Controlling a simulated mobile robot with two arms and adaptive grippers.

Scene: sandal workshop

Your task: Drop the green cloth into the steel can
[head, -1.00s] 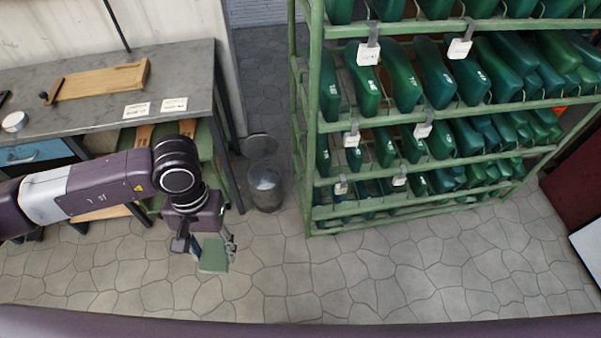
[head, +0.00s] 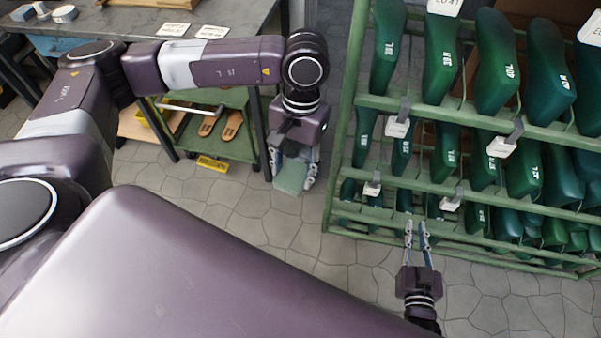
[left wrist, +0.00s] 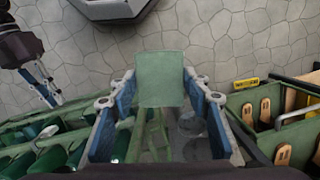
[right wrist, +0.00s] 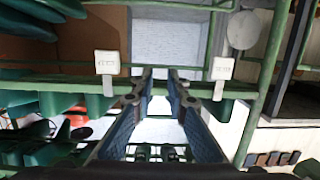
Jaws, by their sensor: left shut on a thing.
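The green cloth (head: 291,177) hangs from my left gripper (head: 293,172), which is shut on it above the floor between the workbench and the green rack. In the left wrist view the cloth (left wrist: 160,78) is a flat green piece between the fingertips. The steel can (left wrist: 191,122) shows there as a grey round shape on the floor, just right of the cloth and partly hidden by the gripper. In the head view my left gripper and arm hide the can. My right gripper (head: 416,232) is open and empty in front of the rack.
The green rack (head: 345,150), full of green shoe lasts, stands at the right. The grey workbench (head: 255,22) is at the left, with a lower green shelf (head: 232,140) holding wooden soles. The paved floor (head: 265,228) is clear in front.

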